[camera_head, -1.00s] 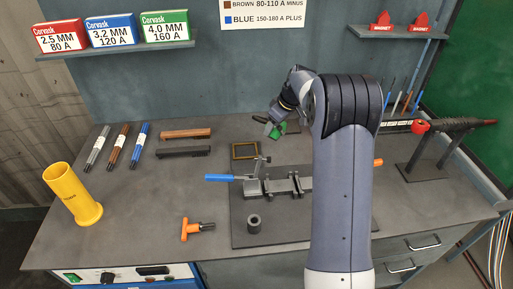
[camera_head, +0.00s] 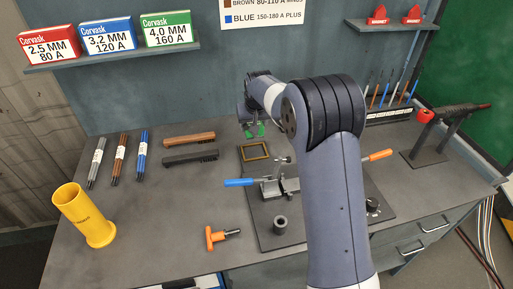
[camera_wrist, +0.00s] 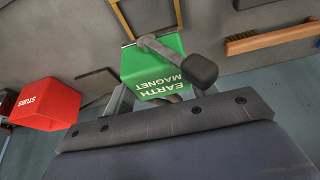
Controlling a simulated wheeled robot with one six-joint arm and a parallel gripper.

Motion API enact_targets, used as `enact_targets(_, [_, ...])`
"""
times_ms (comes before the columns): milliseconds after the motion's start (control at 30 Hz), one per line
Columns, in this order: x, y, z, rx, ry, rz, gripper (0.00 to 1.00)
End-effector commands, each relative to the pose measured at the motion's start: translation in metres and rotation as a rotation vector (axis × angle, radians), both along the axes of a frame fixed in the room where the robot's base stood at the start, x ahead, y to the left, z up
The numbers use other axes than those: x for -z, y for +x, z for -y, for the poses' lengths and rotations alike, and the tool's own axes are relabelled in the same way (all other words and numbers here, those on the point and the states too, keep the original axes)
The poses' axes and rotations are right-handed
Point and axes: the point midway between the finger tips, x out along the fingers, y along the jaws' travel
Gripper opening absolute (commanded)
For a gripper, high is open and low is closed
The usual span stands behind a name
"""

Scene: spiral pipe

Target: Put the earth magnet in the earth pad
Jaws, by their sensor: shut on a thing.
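The earth magnet is a green block lettered EARTH MAGNET (camera_wrist: 150,68) with a dark rounded handle or arm across it, close up in the wrist view. In the head view it shows as small green patches (camera_head: 261,130). My gripper (camera_head: 254,126) is shut on it and holds it above the back of the bench. A square yellow-edged frame on the bench (camera_head: 241,153), which looks like the earth pad, lies just in front of and below the magnet. Part of a yellow edge (camera_wrist: 121,18) also shows at the top of the wrist view. The gap beneath the magnet is hard to judge.
A dark plate with a clamp fixture and blue handle (camera_head: 239,183) lies in front of the frame. A red STUBS container (camera_wrist: 45,103) shows in the wrist view. A yellow cylinder (camera_head: 83,215) stands front left.

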Motion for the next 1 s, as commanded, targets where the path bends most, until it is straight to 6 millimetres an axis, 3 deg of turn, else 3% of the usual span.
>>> enact_targets(200, [0.036,0.0,0.0,0.0,0.0,-0.001,0.0])
enact_targets(467, [0.055,0.0,0.0,-0.001,0.0,0.0,0.0])
enact_targets(667, [0.081,0.0,0.001,-0.001,-0.001,-0.001,0.0])
enact_targets(1000, [0.086,0.0,0.0,-0.001,0.0,0.002,0.0])
